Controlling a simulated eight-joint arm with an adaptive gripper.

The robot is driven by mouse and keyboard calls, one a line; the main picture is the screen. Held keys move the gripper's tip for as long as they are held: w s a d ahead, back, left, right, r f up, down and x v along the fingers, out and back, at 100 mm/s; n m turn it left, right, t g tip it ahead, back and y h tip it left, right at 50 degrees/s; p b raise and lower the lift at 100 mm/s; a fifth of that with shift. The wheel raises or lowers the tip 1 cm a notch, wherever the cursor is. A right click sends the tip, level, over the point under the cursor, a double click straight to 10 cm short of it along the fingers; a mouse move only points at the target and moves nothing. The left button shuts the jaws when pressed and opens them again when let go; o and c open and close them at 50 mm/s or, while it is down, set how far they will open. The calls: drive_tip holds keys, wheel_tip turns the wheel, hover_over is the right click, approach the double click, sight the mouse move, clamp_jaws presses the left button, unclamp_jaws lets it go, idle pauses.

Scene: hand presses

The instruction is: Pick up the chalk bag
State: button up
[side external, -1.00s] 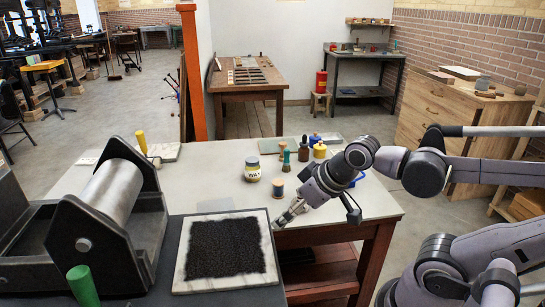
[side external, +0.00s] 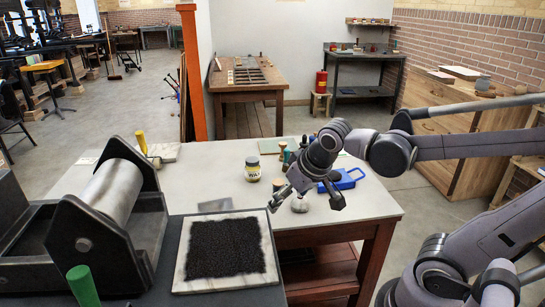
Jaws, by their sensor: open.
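A small pale, rounded thing (side external: 300,204), which looks like the chalk bag, sits on the light tabletop near its front edge. My gripper (side external: 306,203) points down at it with its fingers apart, one on each side in the picture. The gripper appears empty. I cannot tell whether a finger touches the pale thing, and its upper part is partly hidden by the gripper.
A labelled jar (side external: 252,168) and a small wooden spool (side external: 278,185) stand left of my gripper. A blue handled item (side external: 345,180) lies to the right. A stone slab with a black patch (side external: 226,250) and a press roller (side external: 112,193) are at left.

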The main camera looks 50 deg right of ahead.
drive_tip(key=w+d+f+m+g+h, duration=0.3)
drive_tip(key=w+d+m, duration=0.25)
drive_tip(key=d, duration=0.25)
drive_tip(key=m+g+h, duration=0.2)
drive_tip(key=m+g, duration=0.1)
drive_tip(key=m, duration=0.1)
approach(298, 197)
drive_tip(key=shift+x, duration=5.35)
drive_tip(key=shift+w+r, duration=0.1)
drive_tip(key=shift+w, duration=0.1)
drive_tip(key=c, duration=1.3)
